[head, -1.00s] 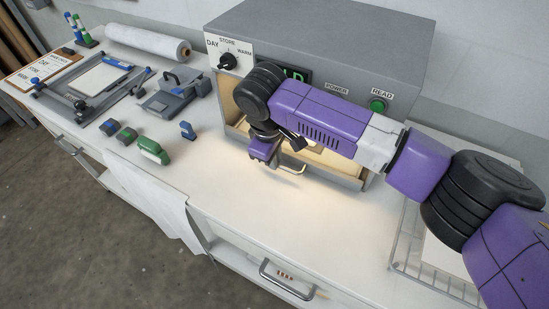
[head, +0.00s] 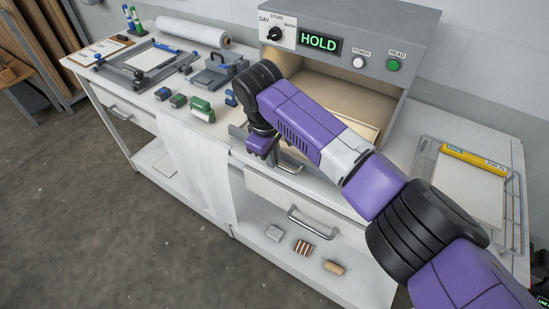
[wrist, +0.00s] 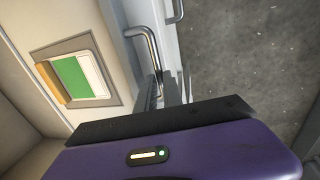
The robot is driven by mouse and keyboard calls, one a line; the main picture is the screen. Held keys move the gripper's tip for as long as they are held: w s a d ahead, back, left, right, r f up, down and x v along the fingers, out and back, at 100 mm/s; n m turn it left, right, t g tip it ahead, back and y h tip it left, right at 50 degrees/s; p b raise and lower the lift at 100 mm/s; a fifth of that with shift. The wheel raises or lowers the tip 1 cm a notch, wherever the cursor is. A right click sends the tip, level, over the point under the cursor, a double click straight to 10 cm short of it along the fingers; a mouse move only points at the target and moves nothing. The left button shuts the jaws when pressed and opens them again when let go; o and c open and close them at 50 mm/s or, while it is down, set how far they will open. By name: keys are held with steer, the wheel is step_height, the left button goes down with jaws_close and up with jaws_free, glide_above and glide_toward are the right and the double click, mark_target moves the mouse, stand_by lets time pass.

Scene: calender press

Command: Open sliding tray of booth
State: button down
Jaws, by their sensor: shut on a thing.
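The booth (head: 415,45) is a grey box with a lit HOLD display and an open front, in the head view. Its sliding tray (head: 318,180) shows at the opening's foot, its front standing out towards the bench edge. A curved metal tray handle (head: 291,167) is on that front; it also shows in the wrist view (wrist: 146,38). My gripper (head: 272,153) is at the handle and shut on it. The fingertips (wrist: 168,92) close around the handle's near end in the wrist view, partly hidden by my gripper body. A framed green and white piece (wrist: 80,76) lies inside the tray.
A drawer handle (head: 312,225) juts out below the bench top. Small blocks (head: 303,247) lie on the lower shelf. Stamps (head: 201,109) and a hole punch (head: 215,72) stand left of the booth. A wire rack (head: 420,165) is at the right. Open floor lies in front.

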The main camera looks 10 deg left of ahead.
steer(key=shift+s+a, duration=0.15)
steer(key=shift+s, duration=0.25)
steer(key=c, duration=1.5)
jaws_free()
steer(key=shift+s+a+r+b, duration=0.1)
steer(key=shift+s+r+b, duration=0.1)
steer(key=shift+r, duration=1.1)
steer(key=shift+s+a+r+b, duration=0.1)
steer(key=shift+s+r+b, duration=0.15)
steer(key=shift+r, duration=1.05)
steer(key=shift+s+a+r+b, duration=0.1)
steer(key=shift+s+r+b, duration=0.1)
steer(key=shift+r, duration=1.1)
